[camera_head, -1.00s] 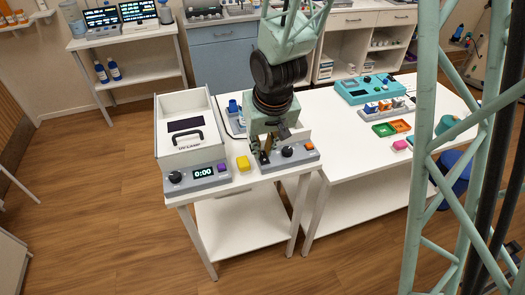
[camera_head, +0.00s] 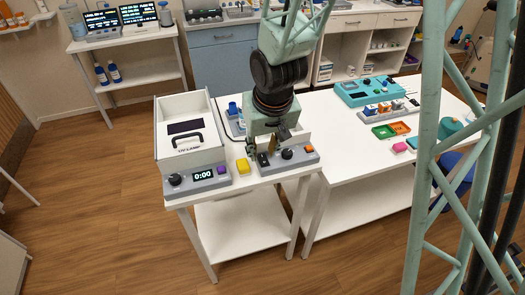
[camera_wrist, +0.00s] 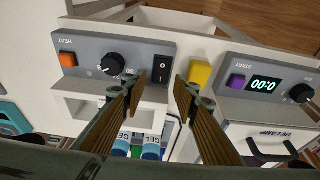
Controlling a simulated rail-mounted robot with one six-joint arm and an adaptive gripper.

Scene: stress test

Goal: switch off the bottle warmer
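The bottle warmer (camera_head: 290,153) is the grey-fronted unit on the near table, with a black dial and an orange button. In the wrist view its panel (camera_wrist: 135,52) is upside down, marked HEAT. Its black rocker switch (camera_wrist: 163,68) is at the panel's right end in that view; I cannot tell its setting. Blue-capped gel bottles (camera_wrist: 151,150) show below the panel in the wrist view, partly hidden. My gripper (camera_wrist: 157,90) is open and empty, its fingers apart, with the switch seen just beyond the gap between the tips. In the head view my gripper (camera_head: 258,152) is at the warmer's left side.
A yellow block (camera_wrist: 200,73) is close beside the warmer. The UV lamp box (camera_head: 190,135), with timer display and purple button (camera_wrist: 236,81), stands beyond it. A second table on the right holds a teal device (camera_head: 365,90) and small trays.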

